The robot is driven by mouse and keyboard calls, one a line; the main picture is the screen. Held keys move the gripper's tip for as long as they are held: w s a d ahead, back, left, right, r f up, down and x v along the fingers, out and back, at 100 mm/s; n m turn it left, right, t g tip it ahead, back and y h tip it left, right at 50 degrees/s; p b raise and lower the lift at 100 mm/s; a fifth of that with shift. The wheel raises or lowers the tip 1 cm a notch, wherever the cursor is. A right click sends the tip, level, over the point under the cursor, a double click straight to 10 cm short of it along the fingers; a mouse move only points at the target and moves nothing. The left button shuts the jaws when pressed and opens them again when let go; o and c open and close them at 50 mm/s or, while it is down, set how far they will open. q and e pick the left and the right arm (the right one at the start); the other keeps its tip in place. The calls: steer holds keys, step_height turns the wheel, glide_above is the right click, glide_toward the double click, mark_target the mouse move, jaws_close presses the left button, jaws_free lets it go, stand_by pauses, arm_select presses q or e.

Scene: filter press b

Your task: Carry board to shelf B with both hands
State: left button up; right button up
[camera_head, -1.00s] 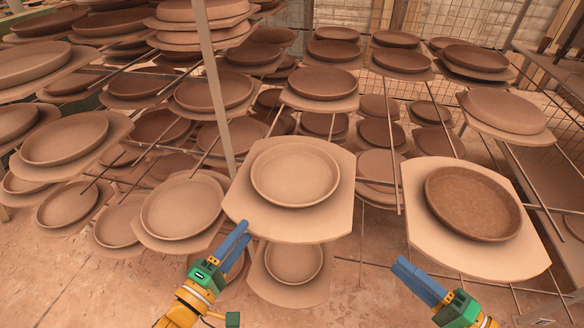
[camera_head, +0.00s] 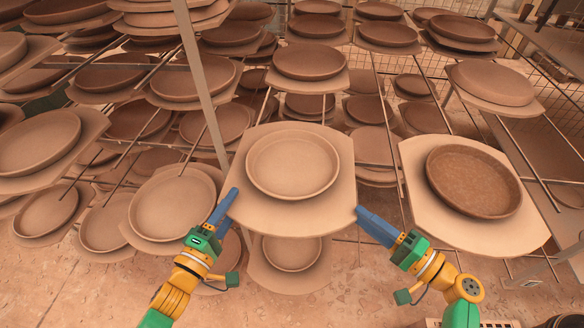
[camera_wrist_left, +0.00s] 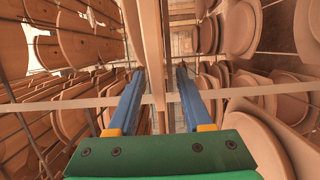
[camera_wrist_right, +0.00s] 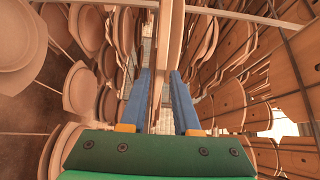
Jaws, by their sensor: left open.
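The pale board (camera_head: 292,214) with a round clay dish (camera_head: 293,162) on it lies at the front middle of the rack. My left gripper (camera_head: 228,206) is at its left edge, jaws open; in the left wrist view the board's edge (camera_wrist_left: 152,40) runs between the parted fingers (camera_wrist_left: 160,72). My right gripper (camera_head: 364,214) is at its right edge; in the right wrist view the board's edge (camera_wrist_right: 165,40) lies between the fingers (camera_wrist_right: 160,75), which are closer together. I cannot tell whether they press on it.
A second board (camera_head: 420,200) with a darker dish (camera_head: 473,182) lies just right of my right gripper. A lower board with a dish (camera_head: 291,252) is beneath. A thin upright post (camera_head: 205,85) stands left of the board. Loaded boards fill the rack behind.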

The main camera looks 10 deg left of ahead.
mark_target(342, 200)
arm_select(q)
steer(key=x, duration=0.4)
arm_select(e)
steer(key=x, duration=0.6)
steer(key=shift+w+a, duration=0.15)
steer(key=shift+a, duration=0.1)
arm_select(q)
steer(key=c, duration=0.4)
arm_select(e)
steer(key=c, duration=0.4)
arm_select(q)
jaws_close()
arm_select(e)
jaws_close()
steer(key=shift+d, duration=0.1)
arm_select(q)
steer(key=shift+r, duration=0.1)
arm_select(e)
steer(key=shift+r, duration=0.1)
